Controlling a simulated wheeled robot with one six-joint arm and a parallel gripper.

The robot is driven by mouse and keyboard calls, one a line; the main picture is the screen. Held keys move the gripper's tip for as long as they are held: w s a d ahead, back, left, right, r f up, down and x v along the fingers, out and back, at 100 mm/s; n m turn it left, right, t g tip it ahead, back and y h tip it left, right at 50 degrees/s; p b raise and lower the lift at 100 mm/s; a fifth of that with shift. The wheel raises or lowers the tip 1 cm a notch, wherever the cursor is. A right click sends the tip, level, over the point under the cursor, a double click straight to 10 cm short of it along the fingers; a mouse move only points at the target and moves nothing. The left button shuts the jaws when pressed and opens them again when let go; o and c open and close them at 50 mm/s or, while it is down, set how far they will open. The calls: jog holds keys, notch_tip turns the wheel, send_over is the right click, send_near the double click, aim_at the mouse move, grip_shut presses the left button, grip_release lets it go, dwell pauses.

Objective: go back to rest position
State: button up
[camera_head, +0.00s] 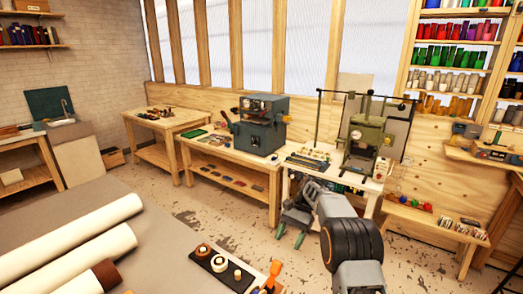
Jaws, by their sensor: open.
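My gripper (290,237) is in the middle of the head view, at the end of my grey arm. Foil rolls are not clearly identifiable; small coloured foil-like items (229,173) lie on the lower shelf of the middle bench (240,158).
A grey table (170,222) fills the lower left, with large pale rolls (75,240) and a dark tray (222,268) of stamps. A grey-blue machine (259,125) and a green press (366,140) stand on benches behind. Speckled floor (215,205) is open between.

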jog(key=s+d+r+n+t+h, duration=0.3)
jog(key=s+r+t, duration=0.4)
jog(key=s+r, duration=0.4)
jog(key=s+d+f+n+t+h, duration=0.1)
jog(key=s+n+t, duration=0.1)
jog(key=s, duration=0.4)
jog(key=s+d+f+n+t+h+b, duration=0.1)
jog(key=s+d+f+t, duration=0.1)
jog(key=s, duration=0.5)
jog(key=shift+d+n+t+h, duration=0.3)
jog(key=shift+n+t+h, duration=0.1)
jog(key=shift+t, duration=0.4)
